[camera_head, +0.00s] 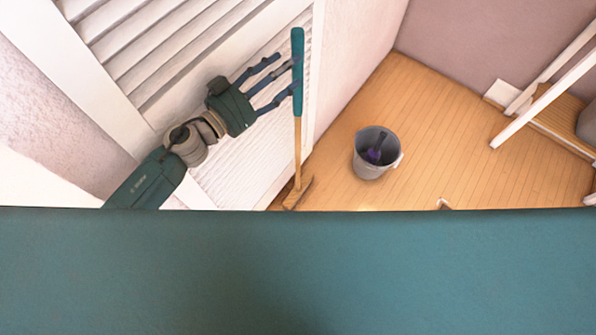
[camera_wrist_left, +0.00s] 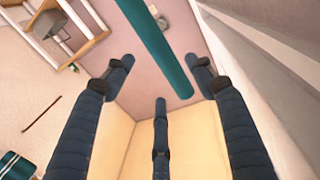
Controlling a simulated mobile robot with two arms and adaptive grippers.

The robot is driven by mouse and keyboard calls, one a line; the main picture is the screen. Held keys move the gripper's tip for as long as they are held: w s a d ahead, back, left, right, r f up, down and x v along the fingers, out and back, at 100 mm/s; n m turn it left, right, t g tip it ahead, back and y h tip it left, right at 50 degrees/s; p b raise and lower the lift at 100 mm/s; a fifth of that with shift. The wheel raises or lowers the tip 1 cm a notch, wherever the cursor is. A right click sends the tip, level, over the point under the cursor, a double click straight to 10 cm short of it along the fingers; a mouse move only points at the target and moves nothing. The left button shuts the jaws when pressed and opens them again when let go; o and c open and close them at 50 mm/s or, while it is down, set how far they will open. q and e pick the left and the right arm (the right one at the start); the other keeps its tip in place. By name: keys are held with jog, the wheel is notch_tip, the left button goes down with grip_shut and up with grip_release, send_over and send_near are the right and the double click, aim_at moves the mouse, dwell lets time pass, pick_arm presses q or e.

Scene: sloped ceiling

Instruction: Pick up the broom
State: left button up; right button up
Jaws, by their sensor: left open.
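The broom (camera_head: 297,135) stands upright beside the white louvred door, with a teal grip on the upper part of its wooden handle and its head (camera_head: 298,192) on the wooden floor. My left gripper (camera_head: 287,76) is open, its dark blue fingers reaching to the teal grip from the left. In the left wrist view, the broom's teal handle (camera_wrist_left: 160,50) slants down between the two outer fingers of my gripper (camera_wrist_left: 160,78), with a third finger below its end. The fingers are spread and not closed on it. My right gripper is not in view.
A grey bucket (camera_head: 368,168) with a dark purple thing inside stands on the floor right of the broom. The louvred door (camera_head: 160,50) is close beside my left arm. White railing bars (camera_head: 545,95) stand at the right. Floor between bucket and railing is clear.

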pick_arm(q)
jog(key=x, duration=0.6)
jog(key=shift+w+a+f+p, duration=0.15)
jog(key=shift+w+a+p, duration=0.05)
jog(key=shift+p, duration=0.1)
grip_shut()
